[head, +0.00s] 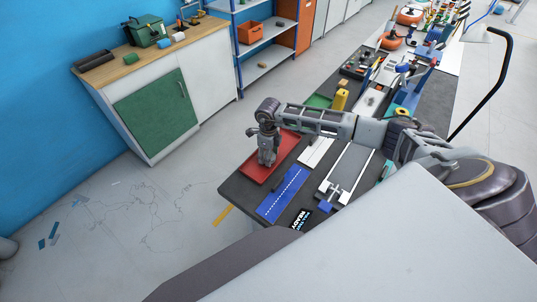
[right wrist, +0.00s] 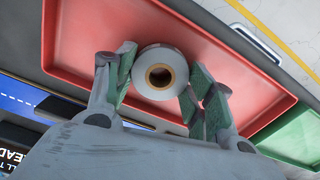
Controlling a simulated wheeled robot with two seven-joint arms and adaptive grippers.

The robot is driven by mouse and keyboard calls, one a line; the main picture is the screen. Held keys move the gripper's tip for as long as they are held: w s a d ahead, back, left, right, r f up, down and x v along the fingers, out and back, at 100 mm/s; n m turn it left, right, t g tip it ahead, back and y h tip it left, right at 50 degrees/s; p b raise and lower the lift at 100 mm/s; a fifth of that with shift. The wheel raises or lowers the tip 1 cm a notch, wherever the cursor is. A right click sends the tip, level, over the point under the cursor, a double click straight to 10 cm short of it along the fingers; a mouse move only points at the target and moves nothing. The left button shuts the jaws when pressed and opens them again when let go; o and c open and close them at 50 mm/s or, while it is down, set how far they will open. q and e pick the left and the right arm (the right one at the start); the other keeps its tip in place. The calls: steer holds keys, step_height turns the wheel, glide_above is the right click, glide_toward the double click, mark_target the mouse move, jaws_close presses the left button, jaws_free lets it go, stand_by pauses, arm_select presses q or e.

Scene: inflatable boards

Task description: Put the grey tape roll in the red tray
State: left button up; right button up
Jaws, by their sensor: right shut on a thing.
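The grey tape roll (right wrist: 160,53) has a pale rim, a brown core ring and a dark hole. In the right wrist view it sits between the two green-padded fingers of my right gripper (right wrist: 158,75), which is shut on it. The red tray (right wrist: 85,35) spreads out behind the roll. In the head view my right gripper (head: 267,160) points down over the red tray (head: 287,147) at the table's left end, and the roll cannot be made out there. I cannot tell whether the roll touches the tray floor. My left gripper is not in view.
A green tray (head: 319,101) lies beyond the red one. A blue board (head: 280,195), a white board (head: 315,152) and a grey board (head: 352,172) lie on the dark table nearer me. A yellow object (head: 340,100) stands close behind my forearm.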

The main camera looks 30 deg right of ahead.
steer(key=o, duration=1)
steer(key=shift+r, duration=0.1)
steer(key=shift+r, duration=0.2)
step_height(320, 180, up, 12)
steer(key=b, duration=0.1)
steer(key=shift+f+b, duration=0.15)
steer(key=shift+b, duration=0.25)
